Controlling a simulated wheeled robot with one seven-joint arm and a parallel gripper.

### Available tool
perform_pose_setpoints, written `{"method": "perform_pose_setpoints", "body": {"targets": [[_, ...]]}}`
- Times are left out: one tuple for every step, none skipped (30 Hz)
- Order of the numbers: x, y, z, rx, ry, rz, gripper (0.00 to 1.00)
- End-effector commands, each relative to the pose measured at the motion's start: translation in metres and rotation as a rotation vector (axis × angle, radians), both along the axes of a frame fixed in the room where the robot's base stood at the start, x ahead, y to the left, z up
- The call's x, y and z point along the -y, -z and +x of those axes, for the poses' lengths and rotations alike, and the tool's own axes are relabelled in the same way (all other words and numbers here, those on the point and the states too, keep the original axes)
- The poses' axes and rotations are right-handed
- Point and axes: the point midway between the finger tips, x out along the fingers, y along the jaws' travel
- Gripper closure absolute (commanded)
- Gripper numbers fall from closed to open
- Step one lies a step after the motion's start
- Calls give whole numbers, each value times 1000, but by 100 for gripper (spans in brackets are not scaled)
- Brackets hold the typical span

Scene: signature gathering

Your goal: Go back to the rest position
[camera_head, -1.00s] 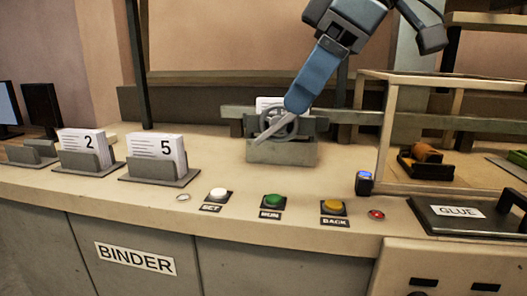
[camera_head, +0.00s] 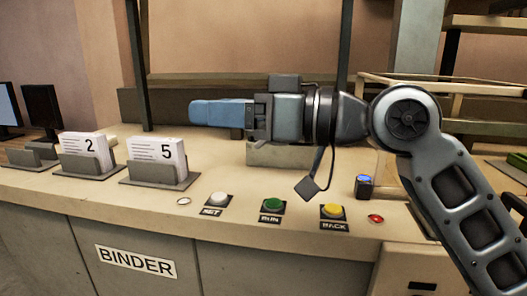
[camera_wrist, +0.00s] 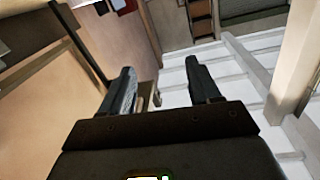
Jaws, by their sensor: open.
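My gripper (camera_head: 207,113) is held level above the binder counter (camera_head: 225,167) in the head view, with its blue fingers pointing left. In the wrist view my gripper (camera_wrist: 160,88) shows two dark fingers spread apart with nothing between them. My arm comes in from the lower right and covers most of the grey binding device (camera_head: 262,156), of which only a low part of its front shows.
Card holders marked 2 (camera_head: 88,163) and 5 (camera_head: 160,173) stand at the left. White (camera_head: 218,199), green (camera_head: 271,206) and yellow (camera_head: 332,210) buttons line the counter's front. A small blue-topped device (camera_head: 364,187) and a red button (camera_head: 376,219) sit at the right.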

Motion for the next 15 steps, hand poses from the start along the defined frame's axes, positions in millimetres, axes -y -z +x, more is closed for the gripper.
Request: {"method": "perform_pose_setpoints", "body": {"targets": [[1,6,0,-17,26,57,38],[2,8,0,-23,44,86,38],[4,12,1,-30,70,126,38],[6,15,1,-38,90,155,38],[8,19,2,-45,112,183,38],[11,24,2,-56,139,219,38],[14,28,2,-65,163,245,38],[16,33,2,-73,186,270,38],[20,40,2,-84,217,301,38],[23,45,2,-94,241,325,38],[27,51,1,-103,266,345,38],[31,59,0,-115,301,372,38],[35,65,-1,-123,326,390,38],[39,72,-3,-133,352,409,38],[44,81,-4,-146,389,430,38]]}}
